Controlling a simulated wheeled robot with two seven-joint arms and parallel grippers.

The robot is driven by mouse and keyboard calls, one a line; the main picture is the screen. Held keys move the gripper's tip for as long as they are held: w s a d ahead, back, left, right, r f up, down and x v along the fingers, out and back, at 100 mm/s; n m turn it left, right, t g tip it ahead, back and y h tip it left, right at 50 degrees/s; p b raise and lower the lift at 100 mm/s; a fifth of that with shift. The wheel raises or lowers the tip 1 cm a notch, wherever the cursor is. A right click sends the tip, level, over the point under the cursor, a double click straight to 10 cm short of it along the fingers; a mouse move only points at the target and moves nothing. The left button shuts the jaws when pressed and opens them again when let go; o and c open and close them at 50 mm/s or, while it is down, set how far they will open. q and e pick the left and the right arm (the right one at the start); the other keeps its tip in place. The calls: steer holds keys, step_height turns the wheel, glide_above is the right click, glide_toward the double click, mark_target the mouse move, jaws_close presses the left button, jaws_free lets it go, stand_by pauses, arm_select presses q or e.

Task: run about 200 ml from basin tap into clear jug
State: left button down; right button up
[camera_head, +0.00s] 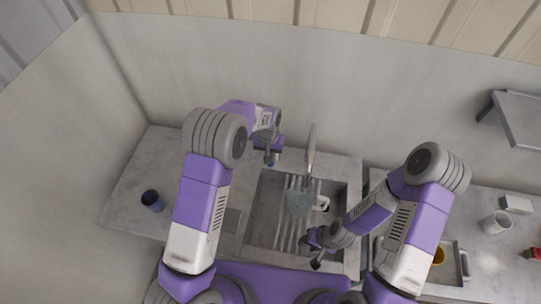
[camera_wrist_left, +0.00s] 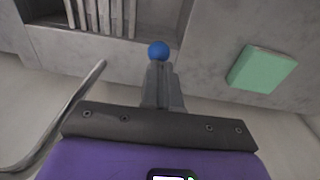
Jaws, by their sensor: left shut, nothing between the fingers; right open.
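The clear jug (camera_head: 299,203) stands in the sink basin (camera_head: 262,222), below the tap (camera_head: 311,152); a pale handle-like shape (camera_head: 323,203) shows at its right. I cannot tell whether it holds water. My left gripper (camera_head: 270,158) is shut and empty behind the basin, left of the tap. A blue knob (camera_wrist_left: 158,51) shows right at its fingertips (camera_wrist_left: 160,84) in the left wrist view; I cannot tell whether they touch. The tap's curved pipe (camera_wrist_left: 72,118) shows at left there. My right gripper (camera_head: 316,248) is open at the basin's front right, apart from the jug.
A dark blue cup (camera_head: 152,201) stands on the left counter. A green block (camera_wrist_left: 262,68) lies on the counter in the left wrist view. At right are a white mug (camera_head: 495,222), a white box (camera_head: 516,204) and a tray (camera_head: 463,262) with a yellow item. A grey shelf (camera_head: 520,117) hangs at upper right.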

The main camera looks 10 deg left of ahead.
arm_select(q)
step_height(320, 180, up, 12)
steer(key=shift+a+r, duration=0.2)
steer(key=shift+a, duration=0.1)
stand_by(0.5)
